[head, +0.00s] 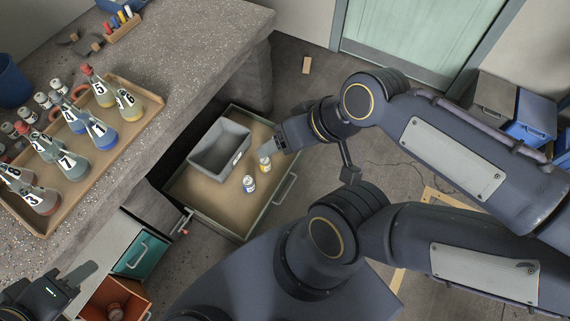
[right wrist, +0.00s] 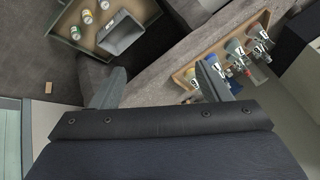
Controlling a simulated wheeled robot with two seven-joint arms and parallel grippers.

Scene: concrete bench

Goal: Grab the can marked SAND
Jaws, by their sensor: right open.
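The right wrist view shows several cans (right wrist: 88,17) in that drawer. No label is readable, so I cannot tell which says SAND. More small cans (head: 41,99) stand on the bench. My right gripper (head: 278,144) appears beside the yellow can in the head view; in the right wrist view its fingers (right wrist: 163,68) are apart and empty, away from the cans. My left gripper (head: 75,275) is at the lower left, partly cut off; its jaw gap is unclear.
A grey bin (head: 220,149) sits in the drawer beside the cans. A wooden tray (head: 150,95) with several numbered flasks stands on the concrete bench (head: 190,40). A teal drawer (head: 140,254) and an orange drawer (head: 115,300) are at the lower left.

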